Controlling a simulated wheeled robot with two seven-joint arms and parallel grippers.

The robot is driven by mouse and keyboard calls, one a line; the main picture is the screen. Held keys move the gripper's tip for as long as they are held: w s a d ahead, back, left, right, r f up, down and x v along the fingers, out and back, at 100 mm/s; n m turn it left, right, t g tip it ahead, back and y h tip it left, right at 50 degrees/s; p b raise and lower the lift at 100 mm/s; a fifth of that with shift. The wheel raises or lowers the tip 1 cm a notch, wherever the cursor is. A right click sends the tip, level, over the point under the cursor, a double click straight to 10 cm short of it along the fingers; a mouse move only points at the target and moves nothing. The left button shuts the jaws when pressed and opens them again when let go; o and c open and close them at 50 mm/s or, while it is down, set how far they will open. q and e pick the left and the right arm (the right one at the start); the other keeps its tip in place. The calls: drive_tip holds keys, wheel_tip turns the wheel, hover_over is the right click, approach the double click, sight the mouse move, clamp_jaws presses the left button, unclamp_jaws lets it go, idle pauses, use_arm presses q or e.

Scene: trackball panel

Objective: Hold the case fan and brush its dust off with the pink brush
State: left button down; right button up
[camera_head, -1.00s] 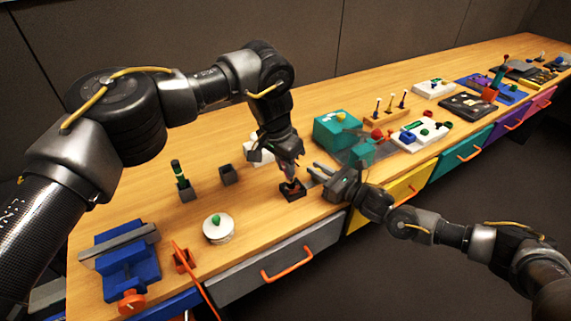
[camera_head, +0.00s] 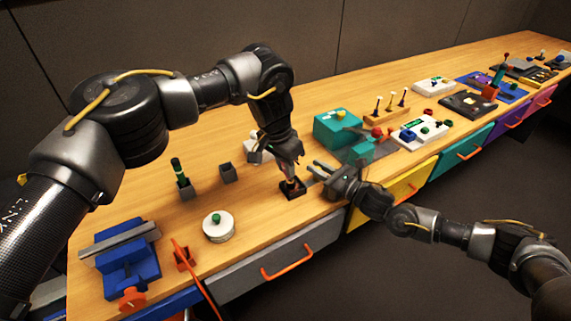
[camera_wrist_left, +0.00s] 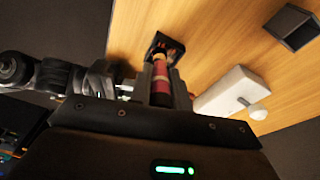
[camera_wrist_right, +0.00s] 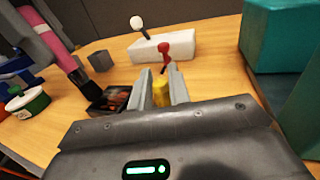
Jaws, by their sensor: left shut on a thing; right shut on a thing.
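The case fan (camera_head: 293,189), a small dark square frame with reddish-brown inside, lies on the wooden bench. It also shows in the left wrist view (camera_wrist_left: 164,44) and right wrist view (camera_wrist_right: 106,100). My left gripper (camera_head: 291,171) is shut on the pink brush (camera_wrist_right: 48,27) and points down over the fan. The dark bristles meet or nearly meet the fan; contact is unclear. My right gripper (camera_head: 314,170) is just right of the fan, shut on a small yellow piece (camera_wrist_right: 160,91). Whether this piece belongs to the fan I cannot tell.
A white block (camera_wrist_left: 230,91) and grey cup (camera_head: 228,173) are behind the fan. A white round tub (camera_head: 218,229) and blue vise (camera_head: 127,267) stand left. A teal box (camera_head: 336,130) is right.

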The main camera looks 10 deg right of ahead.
use_arm(q)
drive_tip(key=shift+f, duration=0.45)
idle(0.3)
idle(0.3)
drive_tip(key=shift+w+d+f, duration=0.1)
drive_tip(key=shift+w+d, duration=0.05)
drive_tip(key=shift+d, duration=0.4)
drive_tip(key=shift+d, duration=0.1)
drive_tip(key=shift+w+d, duration=0.25)
drive_tip(key=shift+d, duration=0.25)
drive_tip(key=shift+a, duration=0.1)
drive_tip(key=shift+w+a, duration=0.2)
drive_tip(key=shift+w, duration=0.35)
drive_tip(key=shift+w, duration=0.15)
drive_tip(key=shift+w+a, duration=0.2)
drive_tip(key=shift+w, duration=0.3)
